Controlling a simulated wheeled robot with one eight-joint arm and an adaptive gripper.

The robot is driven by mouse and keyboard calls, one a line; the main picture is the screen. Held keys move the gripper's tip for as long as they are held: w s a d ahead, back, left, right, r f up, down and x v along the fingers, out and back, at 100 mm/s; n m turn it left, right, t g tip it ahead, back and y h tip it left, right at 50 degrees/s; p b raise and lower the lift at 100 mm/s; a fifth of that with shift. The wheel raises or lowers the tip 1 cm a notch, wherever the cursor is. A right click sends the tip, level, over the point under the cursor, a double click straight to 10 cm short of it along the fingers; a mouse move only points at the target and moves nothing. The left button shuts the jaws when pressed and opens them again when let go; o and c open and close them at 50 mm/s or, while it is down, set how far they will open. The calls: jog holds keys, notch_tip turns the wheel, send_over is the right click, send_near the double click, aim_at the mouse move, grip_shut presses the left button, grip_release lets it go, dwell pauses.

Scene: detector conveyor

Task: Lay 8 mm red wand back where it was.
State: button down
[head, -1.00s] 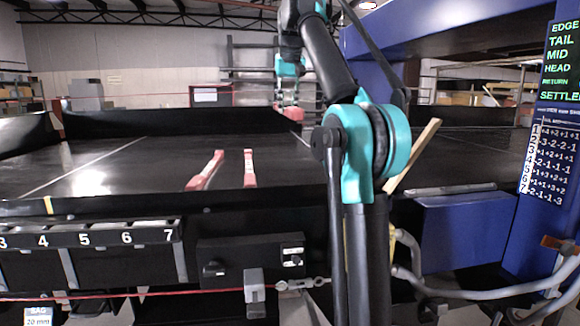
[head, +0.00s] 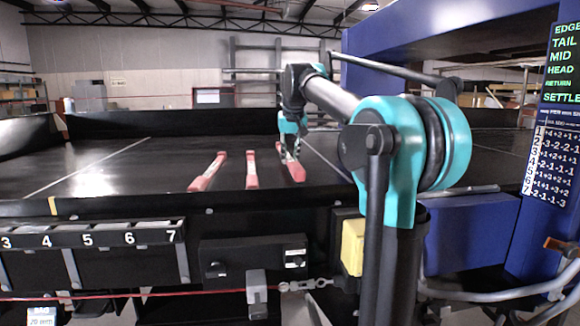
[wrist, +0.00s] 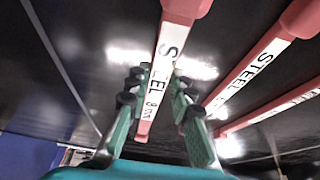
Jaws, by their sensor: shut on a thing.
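The 8 mm red wand (head: 291,172), with red ends and a white label, is at the right of two similar wands over the black belt.
Two other red wands, the left one (head: 207,172) and the middle one (head: 251,170), lie on the belt (head: 130,165). Numbered slots (head: 90,238) line the front edge. A blue frame (head: 440,70) stands at the right. The belt left of the wands is clear.

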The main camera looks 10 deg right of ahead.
jog(key=shift+f, duration=1.7)
jog(key=shift+f, duration=0.1)
jog(key=c, duration=1.3)
grip_release()
jog(key=v, duration=1.2)
